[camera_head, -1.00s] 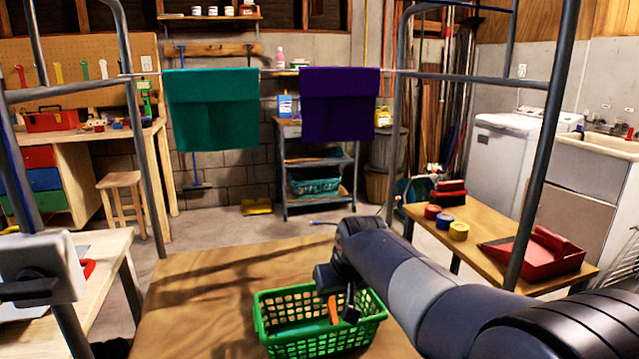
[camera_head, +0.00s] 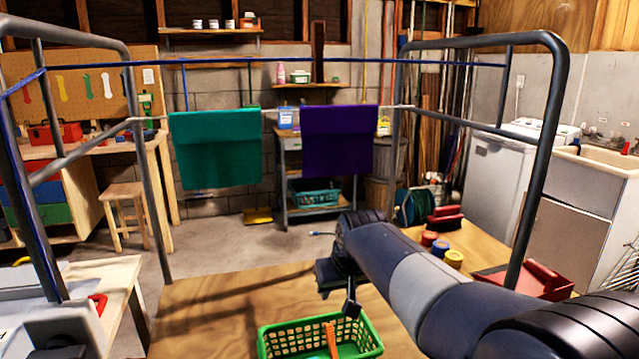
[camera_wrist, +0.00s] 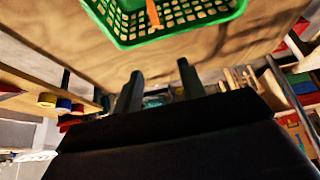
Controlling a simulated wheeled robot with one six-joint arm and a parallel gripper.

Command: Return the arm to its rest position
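My gripper (camera_head: 337,300) is at the end of my arm, which reaches in from the lower right of the head view. It hangs above the wooden table, just behind and above the green basket. In the wrist view its two dark fingers (camera_wrist: 158,88) stand apart with nothing between them. The green basket (camera_head: 272,342) sits on the table at the bottom of the head view and shows at the top of the wrist view (camera_wrist: 150,41). An orange-handled item (camera_head: 331,338) is inside the basket. The rest of the basket's contents is cut off.
A metal rack frame (camera_head: 395,140) surrounds the table, with teal (camera_head: 215,150) and purple (camera_head: 338,142) cloths hung on its line. A side bench at right holds tape rolls (camera_head: 441,248) and a red dustpan (camera_head: 540,282). The wooden tabletop (camera_head: 215,305) left of my gripper is clear.

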